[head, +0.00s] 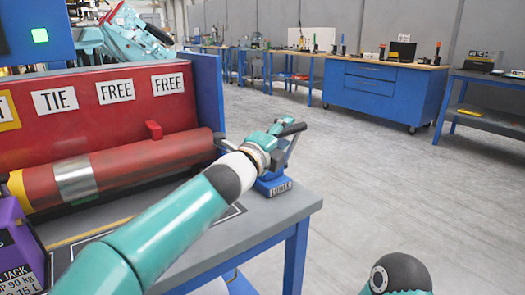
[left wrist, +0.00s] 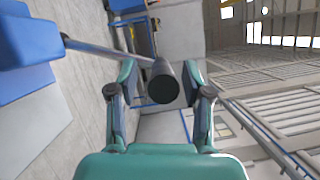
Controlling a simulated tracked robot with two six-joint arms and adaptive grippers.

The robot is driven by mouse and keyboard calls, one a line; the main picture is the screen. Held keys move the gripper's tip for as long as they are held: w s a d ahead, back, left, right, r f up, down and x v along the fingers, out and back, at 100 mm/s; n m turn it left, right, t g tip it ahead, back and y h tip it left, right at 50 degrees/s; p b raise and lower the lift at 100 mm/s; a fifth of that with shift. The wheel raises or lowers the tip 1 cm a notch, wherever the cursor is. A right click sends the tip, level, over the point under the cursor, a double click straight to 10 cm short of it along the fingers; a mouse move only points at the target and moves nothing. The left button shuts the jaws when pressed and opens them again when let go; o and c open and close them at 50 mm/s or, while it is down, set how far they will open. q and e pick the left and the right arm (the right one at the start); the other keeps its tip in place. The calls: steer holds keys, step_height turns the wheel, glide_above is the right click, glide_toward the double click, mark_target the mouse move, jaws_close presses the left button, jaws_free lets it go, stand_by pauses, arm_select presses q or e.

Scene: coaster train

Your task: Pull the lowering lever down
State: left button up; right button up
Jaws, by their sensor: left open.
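The lowering lever has a dark grip (head: 292,130) and a blue labelled base (head: 274,187) at the right end of the bench. In the left wrist view its grey rod (left wrist: 105,50) runs from a blue block at the left to the black grip end (left wrist: 162,87). My left gripper (head: 281,128) is at the grip, and it also shows in the left wrist view (left wrist: 160,76). It is open, with one finger on each side of the grip and a gap visible on both sides. My right gripper is not in view.
A red cylinder (head: 130,165) lies along the bench before a red panel (head: 75,115) with TIE and FREE labels. A purple jack (head: 18,250) stands at lower left. The grey bench top (head: 292,203) ends right of the lever. Open floor (head: 370,170) lies beyond.

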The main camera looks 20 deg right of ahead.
arm_select(q)
steer(key=v, duration=1.1)
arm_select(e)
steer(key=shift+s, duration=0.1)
arm_select(q)
steer(key=shift+w+f, duration=0.1)
